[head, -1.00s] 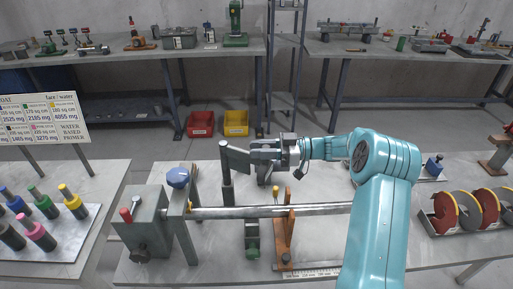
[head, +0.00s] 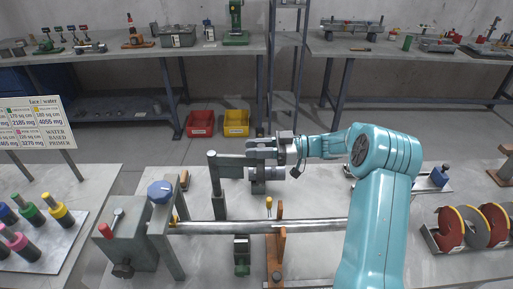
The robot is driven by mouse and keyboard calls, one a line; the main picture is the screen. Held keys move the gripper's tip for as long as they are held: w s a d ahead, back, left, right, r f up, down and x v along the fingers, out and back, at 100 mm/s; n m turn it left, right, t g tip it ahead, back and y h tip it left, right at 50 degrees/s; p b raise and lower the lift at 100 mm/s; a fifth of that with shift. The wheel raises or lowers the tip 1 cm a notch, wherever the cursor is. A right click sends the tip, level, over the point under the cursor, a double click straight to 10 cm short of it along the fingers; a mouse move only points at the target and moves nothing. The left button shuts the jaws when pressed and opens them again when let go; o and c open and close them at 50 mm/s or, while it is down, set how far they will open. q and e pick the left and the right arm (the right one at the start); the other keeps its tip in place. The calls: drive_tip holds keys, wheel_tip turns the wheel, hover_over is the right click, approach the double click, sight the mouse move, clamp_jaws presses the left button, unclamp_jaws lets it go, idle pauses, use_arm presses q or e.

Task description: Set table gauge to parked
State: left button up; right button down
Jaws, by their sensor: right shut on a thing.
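The table gauge appears to be the dark upright post (head: 217,190) with a flat grey arm (head: 230,166) at its top, standing behind the horizontal shaft. The arm points right from the post, roughly level. My right gripper (head: 252,157) is shut on the arm's free end, which its jaws partly hide. My left gripper is out of view.
A long metal shaft (head: 300,226) runs right from a grey box (head: 132,238) with a red-tipped lever and a blue knob (head: 160,191). An orange-brown upright (head: 277,245) stands in front of the gripper. Coloured discs (head: 473,226) lie at right.

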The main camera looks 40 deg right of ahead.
drive_tip(key=shift+w+d+r, duration=0.1)
drive_tip(key=shift+d+r, duration=0.05)
drive_tip(key=shift+r, duration=0.3)
idle(0.3)
drive_tip(key=c, duration=0.9)
unclamp_jaws()
drive_tip(key=shift+c, duration=0.2)
drive_tip(key=shift+o, duration=0.2)
drive_tip(key=shift+s, duration=0.25)
drive_tip(key=shift+w+f, duration=0.15)
drive_tip(key=shift+f, duration=0.05)
drive_tip(key=b+v, duration=0.3)
drive_tip(key=v, duration=1.3)
drive_tip(key=shift+s+b, duration=0.25)
drive_tip(key=shift+b, duration=0.05)
drive_tip(key=shift+r, duration=0.2)
drive_tip(key=shift+c, duration=0.4)
